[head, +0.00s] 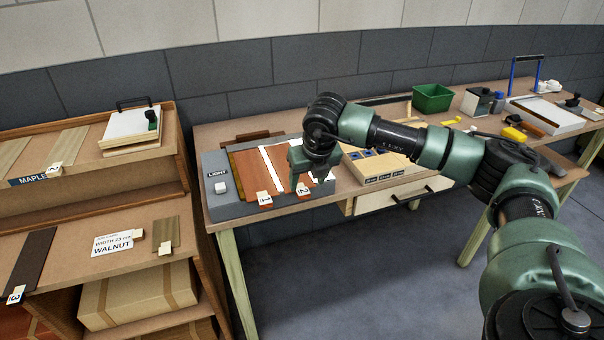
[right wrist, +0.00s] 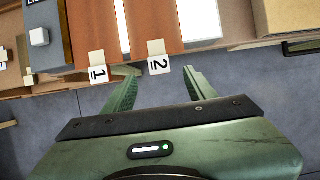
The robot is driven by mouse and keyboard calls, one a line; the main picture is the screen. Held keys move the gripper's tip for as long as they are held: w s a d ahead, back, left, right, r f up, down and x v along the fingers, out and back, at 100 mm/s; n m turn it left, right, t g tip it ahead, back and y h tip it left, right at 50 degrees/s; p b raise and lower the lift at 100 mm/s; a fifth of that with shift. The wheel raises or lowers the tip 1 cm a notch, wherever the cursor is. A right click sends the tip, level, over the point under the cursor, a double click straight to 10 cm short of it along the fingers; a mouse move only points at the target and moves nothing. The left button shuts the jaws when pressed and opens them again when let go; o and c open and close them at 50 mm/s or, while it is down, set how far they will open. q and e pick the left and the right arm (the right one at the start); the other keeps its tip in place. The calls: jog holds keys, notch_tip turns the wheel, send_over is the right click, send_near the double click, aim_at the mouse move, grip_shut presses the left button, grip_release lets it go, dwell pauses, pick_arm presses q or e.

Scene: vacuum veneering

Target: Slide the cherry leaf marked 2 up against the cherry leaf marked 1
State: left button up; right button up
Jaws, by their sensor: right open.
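The cherry leaf marked 1 (head: 248,172) lies on the light table at the left, with its tag at the near edge; it also shows in the right wrist view (right wrist: 88,28). The reddish cherry leaf marked 2 (right wrist: 152,22) lies to its right. A bright white strip shows between the two leaves, so they are apart. My right gripper (right wrist: 158,70) is open at the near edge, its fingertips to either side of tag 2 in the picture. Whether it touches the tag I cannot tell. In the head view my right gripper (head: 314,168) partly hides leaf 2. My left gripper is not in view.
The grey light table (head: 222,203) has a white switch at its left. A green bin (head: 432,97) is farther back. A shelf with walnut and maple leaves (head: 90,200) stands left.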

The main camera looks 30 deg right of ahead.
aim_at(299, 193)
jog(key=shift+p+x, duration=0.5)
jog(key=shift+x, duration=2.15)
grip_shut()
jog(key=shift+b, duration=0.3)
jog(key=shift+a, duration=0.15)
jog(key=shift+w+a, duration=0.2)
jog(key=shift+a, duration=0.15)
jog(key=shift+b, duration=0.55)
jog(key=shift+a, duration=0.2)
